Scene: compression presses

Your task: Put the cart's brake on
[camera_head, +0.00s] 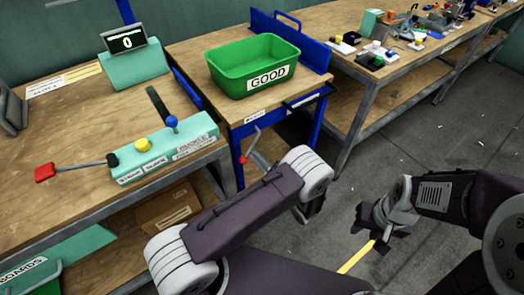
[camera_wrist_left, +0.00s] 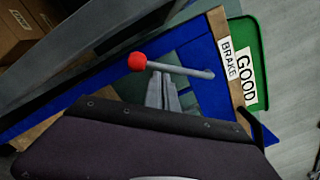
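The cart (camera_head: 237,128) has blue legs and a wooden top. Its brake lever is a grey rod with a red knob (camera_head: 243,159), below a small BRAKE label (camera_head: 254,116). In the left wrist view the red knob (camera_wrist_left: 137,61) is at the left end of the rod (camera_wrist_left: 185,69), near the BRAKE label (camera_wrist_left: 229,59). My left gripper (camera_wrist_left: 163,78) has its two grey fingers close together, tips at the rod beside the knob; I cannot tell whether they touch it. In the head view my left forearm hides most of that gripper.
A green GOOD bin (camera_head: 252,68) stands on the cart. Another bench (camera_head: 355,85) with small parts is behind. The floor at right is clear.

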